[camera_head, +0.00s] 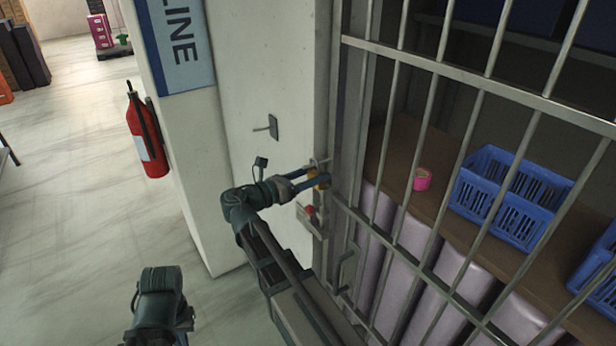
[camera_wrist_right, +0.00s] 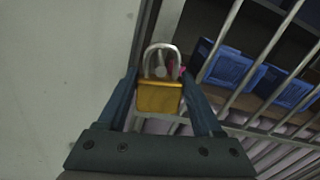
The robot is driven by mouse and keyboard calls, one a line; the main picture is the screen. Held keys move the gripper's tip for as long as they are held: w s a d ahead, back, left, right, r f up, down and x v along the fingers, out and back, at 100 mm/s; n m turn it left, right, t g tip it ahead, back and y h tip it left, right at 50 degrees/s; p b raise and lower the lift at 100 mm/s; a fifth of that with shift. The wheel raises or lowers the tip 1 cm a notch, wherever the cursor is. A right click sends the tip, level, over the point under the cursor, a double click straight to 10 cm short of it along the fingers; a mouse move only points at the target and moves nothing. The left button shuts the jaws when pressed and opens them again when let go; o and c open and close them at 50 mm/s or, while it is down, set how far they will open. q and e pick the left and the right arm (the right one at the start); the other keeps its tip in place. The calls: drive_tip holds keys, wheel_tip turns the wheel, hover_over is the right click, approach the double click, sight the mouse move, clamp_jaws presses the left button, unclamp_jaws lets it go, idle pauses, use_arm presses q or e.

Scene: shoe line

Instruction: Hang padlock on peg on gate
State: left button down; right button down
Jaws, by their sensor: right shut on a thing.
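The padlock has a brass-yellow body and a silver shackle. In the right wrist view the padlock (camera_wrist_right: 158,98) sits upright between the fingers of my right gripper (camera_wrist_right: 160,97), which is shut on it, shackle pointing up. A small grey rounded peg end (camera_wrist_right: 160,71) shows inside the shackle opening; I cannot tell whether it passes through or only lies behind. In the head view my right gripper (camera_head: 317,178) holds the padlock (camera_head: 313,177) at the gate's left edge, partly hidden by the fingers. The barred gate (camera_head: 436,67) fills the right side.
A grey plate with a lever (camera_head: 271,127) is on the white wall left of the gate. A red part (camera_head: 309,210) is below the padlock. Behind the bars are a blue crate (camera_head: 500,190) and a pink roll (camera_head: 422,179). A fire extinguisher (camera_head: 147,135) hangs left.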

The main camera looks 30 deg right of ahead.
drive_tip(key=shift+d+f+b, duration=0.3)
drive_tip(key=shift+d+f, duration=0.15)
drive_tip(key=shift+d, duration=0.05)
idle(0.5)
unclamp_jaws()
drive_tip(key=shift+a, duration=0.5)
drive_tip(key=s+a, duration=0.1)
drive_tip(key=a, duration=1.1)
drive_tip(key=shift+s+a, duration=0.15)
drive_tip(key=shift+a, duration=0.2)
